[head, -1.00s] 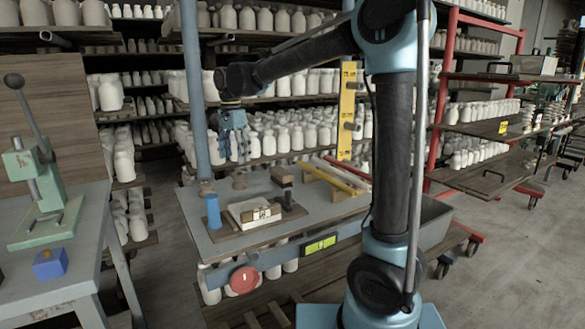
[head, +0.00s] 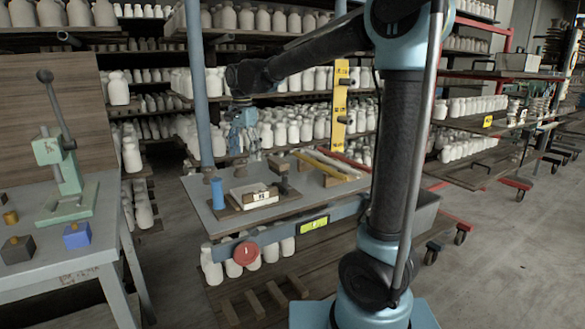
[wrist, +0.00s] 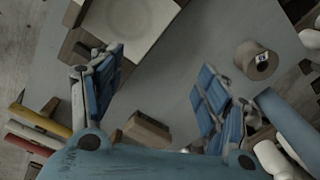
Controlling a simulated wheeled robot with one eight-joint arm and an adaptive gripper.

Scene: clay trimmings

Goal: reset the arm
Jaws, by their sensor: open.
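My gripper (head: 243,138) hangs from my raised arm above the grey worktable (head: 226,234) in the head view. In the wrist view its two blue-padded fingers (wrist: 158,88) are spread apart with nothing between them. In the head view the blue cylinder (head: 217,193) stands at the table's left, beside the white slab (head: 251,193). The gripper is apart from all of these.
A left bench (head: 90,235) carries a green lever press (head: 62,178), a blue block (head: 77,235) and a dark block (head: 18,249). Shelves of white bottles stand behind. A yellow upright (head: 340,108) stands right of the gripper. Floor at right (head: 500,250) is open.

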